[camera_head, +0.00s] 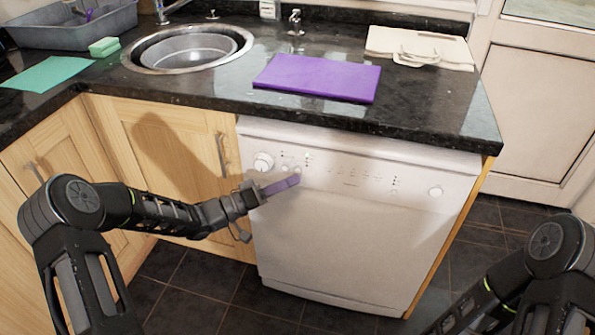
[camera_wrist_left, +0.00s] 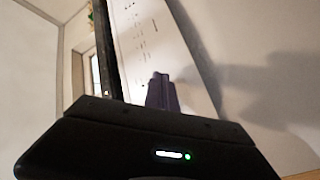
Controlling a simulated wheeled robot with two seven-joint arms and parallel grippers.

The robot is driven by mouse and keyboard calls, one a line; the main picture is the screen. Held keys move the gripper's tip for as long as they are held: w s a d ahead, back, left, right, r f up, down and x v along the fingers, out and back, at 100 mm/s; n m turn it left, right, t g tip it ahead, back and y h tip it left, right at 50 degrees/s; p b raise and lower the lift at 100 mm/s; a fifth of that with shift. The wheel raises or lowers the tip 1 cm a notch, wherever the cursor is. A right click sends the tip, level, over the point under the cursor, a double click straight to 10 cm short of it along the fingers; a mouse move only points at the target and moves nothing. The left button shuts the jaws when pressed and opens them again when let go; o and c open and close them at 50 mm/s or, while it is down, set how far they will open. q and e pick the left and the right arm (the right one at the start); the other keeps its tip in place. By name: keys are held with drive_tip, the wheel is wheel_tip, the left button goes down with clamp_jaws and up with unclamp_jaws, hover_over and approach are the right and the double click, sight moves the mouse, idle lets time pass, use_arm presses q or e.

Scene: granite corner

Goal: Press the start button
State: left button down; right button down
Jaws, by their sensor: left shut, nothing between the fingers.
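The white dishwasher (camera_head: 345,245) stands under the counter, with its control panel along the top front. The panel has a large round knob (camera_head: 263,161) at the left, small buttons beside it, and a round button (camera_head: 436,192) at the far right. I cannot read which one is the start button. My left gripper (camera_head: 296,180) has purple fingers, shut and empty, in front of the panel's left part just below the small buttons. I cannot tell if it touches. The fingers (camera_wrist_left: 161,90) also show in the left wrist view against the white panel (camera_wrist_left: 150,40). My right arm is at lower right; its gripper is out of view.
The dark granite counter (camera_head: 215,95) overhangs the dishwasher. It holds a purple board (camera_head: 317,77), a sink bowl (camera_head: 188,54), a green sponge (camera_head: 104,46) and pale boards (camera_head: 420,45). Wooden cabinets (camera_head: 165,170) stand left. The tiled floor in front is clear.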

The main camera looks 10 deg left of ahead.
use_arm(q)
drive_tip(key=shift+w, duration=0.2)
idle(0.4)
drive_tip(key=shift+w, duration=0.25)
